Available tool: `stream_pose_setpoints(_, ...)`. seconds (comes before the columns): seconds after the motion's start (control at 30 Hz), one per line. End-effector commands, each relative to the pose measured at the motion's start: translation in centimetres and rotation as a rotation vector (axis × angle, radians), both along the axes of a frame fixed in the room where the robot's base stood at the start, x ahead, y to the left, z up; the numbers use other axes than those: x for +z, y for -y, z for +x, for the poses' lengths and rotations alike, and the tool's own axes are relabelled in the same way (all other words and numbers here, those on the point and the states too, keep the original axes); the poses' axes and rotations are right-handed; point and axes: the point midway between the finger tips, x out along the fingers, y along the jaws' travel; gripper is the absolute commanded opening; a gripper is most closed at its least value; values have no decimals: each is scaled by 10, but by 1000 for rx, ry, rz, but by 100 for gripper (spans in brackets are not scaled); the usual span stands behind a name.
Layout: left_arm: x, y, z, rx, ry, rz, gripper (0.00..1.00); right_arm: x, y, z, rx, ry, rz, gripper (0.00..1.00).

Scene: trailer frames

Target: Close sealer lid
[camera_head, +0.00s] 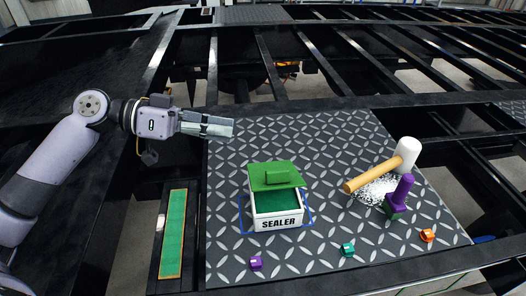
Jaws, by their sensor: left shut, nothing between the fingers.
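The white sealer box (276,218) stands on the diamond-plate surface, its front marked SEALER. Its green lid (274,177) is partly open: it covers the back of the box, and the green inside shows at the front. A small raised green block sits on the lid. My left gripper (232,128) is shut and empty, behind and to the left of the box, apart from the lid, pointing right. My right gripper is not in view.
A mallet (370,178) and a purple-handled tool (400,192) are right of the box, near white granules. Small purple (256,263), teal (347,250) and orange (427,235) pieces lie along the front. A green strip (173,234) lies at left. Black trailer beams surround the plate.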

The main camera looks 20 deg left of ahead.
Motion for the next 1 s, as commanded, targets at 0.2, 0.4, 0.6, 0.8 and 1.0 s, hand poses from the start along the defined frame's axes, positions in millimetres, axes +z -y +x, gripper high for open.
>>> stream_pose_setpoints(0.2, -2, 37, 12, -5, 5, -1, 0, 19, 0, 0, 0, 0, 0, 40)
stream_pose_setpoints(0.4, -11, 72, 26, -3, 2, -3, 0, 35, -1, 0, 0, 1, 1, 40)
stream_pose_setpoints(0.6, -38, 84, 21, -1, -4, 1, 0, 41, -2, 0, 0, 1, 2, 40)
stream_pose_setpoints(0.8, -53, 87, 15, 1, 0, 0, 0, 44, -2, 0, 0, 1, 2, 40)
stream_pose_setpoints(1.0, -56, 87, 14, 1, 1, 1, 0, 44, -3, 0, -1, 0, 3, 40)
